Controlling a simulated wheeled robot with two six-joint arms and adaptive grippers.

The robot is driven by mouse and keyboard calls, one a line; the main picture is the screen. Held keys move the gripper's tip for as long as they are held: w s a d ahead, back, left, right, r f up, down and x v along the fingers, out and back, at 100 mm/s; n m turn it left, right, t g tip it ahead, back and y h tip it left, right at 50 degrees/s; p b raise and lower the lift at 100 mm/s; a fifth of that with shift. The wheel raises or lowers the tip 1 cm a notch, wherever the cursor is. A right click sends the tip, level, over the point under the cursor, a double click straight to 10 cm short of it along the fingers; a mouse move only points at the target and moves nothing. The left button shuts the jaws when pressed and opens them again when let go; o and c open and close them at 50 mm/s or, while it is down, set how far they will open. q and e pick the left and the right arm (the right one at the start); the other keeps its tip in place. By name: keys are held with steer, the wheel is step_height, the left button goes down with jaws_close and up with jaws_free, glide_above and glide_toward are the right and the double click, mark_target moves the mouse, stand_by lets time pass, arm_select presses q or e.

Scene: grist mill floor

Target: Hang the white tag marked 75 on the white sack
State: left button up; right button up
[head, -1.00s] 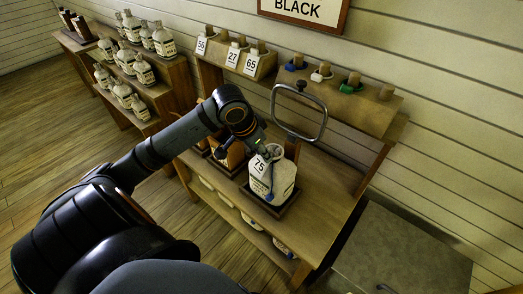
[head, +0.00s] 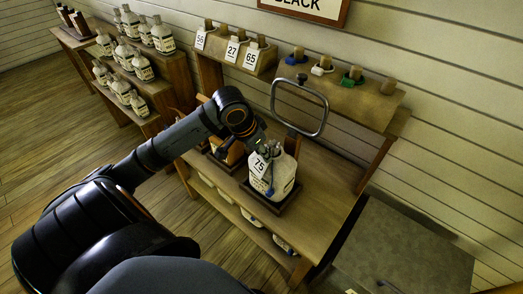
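The white tag marked 75 (head: 259,164) is at the upper front of the white sack (head: 284,180), just below its neck. I cannot tell whether the tag hangs from the sack or is held. The sack stands upright in a dark tray (head: 269,208) on the wooden bench. A thin blue-grey strip runs down its front beside the tag. My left gripper (head: 262,152) is at the sack's neck, right above the tag. Its fingertips are too small and dark to read as open or shut. My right gripper is out of view.
A metal loop frame (head: 301,106) stands behind the sack. Tags marked 56 (head: 200,40), 27 (head: 231,50) and 65 (head: 251,56) hang on the shelf behind. Pegs with coloured bands (head: 351,77) are to the right. Bottle-like sacks (head: 126,57) fill a rack at left.

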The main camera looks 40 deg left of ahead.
arm_select(q)
steer(key=shift+s+f, duration=0.1)
steer(key=shift+f, duration=0.1)
stand_by(0.7)
steer(key=o, duration=1.1)
steer(key=shift+o, duration=0.2)
step_height(320, 180, up, 6)
steer(key=p, duration=0.7)
steer(key=shift+p, duration=0.4)
